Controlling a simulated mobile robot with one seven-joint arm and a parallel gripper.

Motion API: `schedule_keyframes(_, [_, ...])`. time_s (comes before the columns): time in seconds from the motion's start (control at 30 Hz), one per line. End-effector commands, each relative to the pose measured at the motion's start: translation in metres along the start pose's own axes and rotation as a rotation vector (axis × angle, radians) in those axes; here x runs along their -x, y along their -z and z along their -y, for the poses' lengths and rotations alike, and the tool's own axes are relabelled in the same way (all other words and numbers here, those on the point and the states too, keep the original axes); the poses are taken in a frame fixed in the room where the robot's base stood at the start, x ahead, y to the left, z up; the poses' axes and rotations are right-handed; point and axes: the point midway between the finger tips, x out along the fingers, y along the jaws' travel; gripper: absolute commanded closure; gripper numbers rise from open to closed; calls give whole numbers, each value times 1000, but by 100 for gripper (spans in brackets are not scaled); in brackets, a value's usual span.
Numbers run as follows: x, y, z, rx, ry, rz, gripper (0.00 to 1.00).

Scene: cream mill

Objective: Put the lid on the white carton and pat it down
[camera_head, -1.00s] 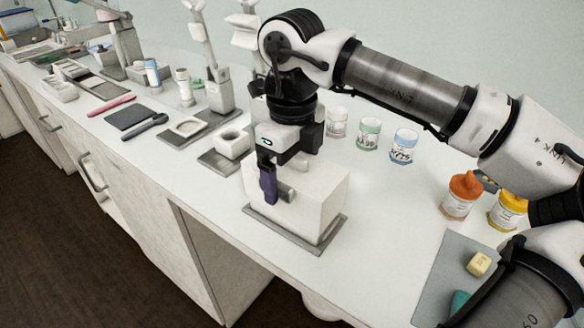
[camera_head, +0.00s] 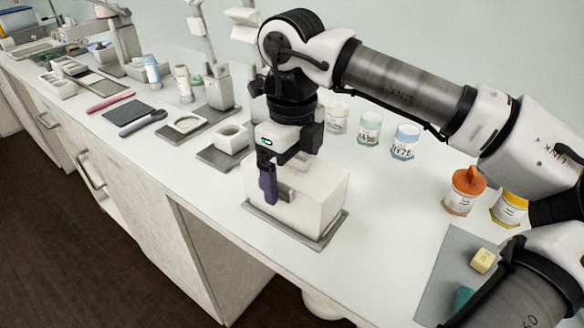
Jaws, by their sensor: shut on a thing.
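The white carton (camera_head: 312,205) stands upright on a grey mat (camera_head: 318,245) near the bench's front edge. My gripper (camera_head: 270,184) points down at the carton's left part, with one purple finger in front of its near left face. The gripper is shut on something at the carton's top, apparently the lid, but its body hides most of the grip. A small grey piece (camera_head: 287,193) shows beside the purple finger. I cannot tell the lid's edge from the white carton, nor whether the lid is seated.
A small white square holder (camera_head: 233,139) stands just behind and left of the carton. Labelled jars (camera_head: 405,142) line the back, and an orange-topped jar (camera_head: 464,191) stands to the right. A grey mat with a yellow block (camera_head: 482,260) lies at the front right.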

Motion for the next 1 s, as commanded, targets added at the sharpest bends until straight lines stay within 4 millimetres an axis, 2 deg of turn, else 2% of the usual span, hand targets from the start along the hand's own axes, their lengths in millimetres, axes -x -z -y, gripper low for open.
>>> schedule_keyframes(0.33, [0,0,0,0,0,0,31])
schedule_keyframes(0.37, [0,0,0,0,0,0,5])
schedule_keyframes(0.4, [0,0,0,0,0,0,0])
schedule_keyframes(0.77, [0,0,0,0,0,0,0])
schedule_keyframes(1.0, [9,0,0,0,0,0,0])
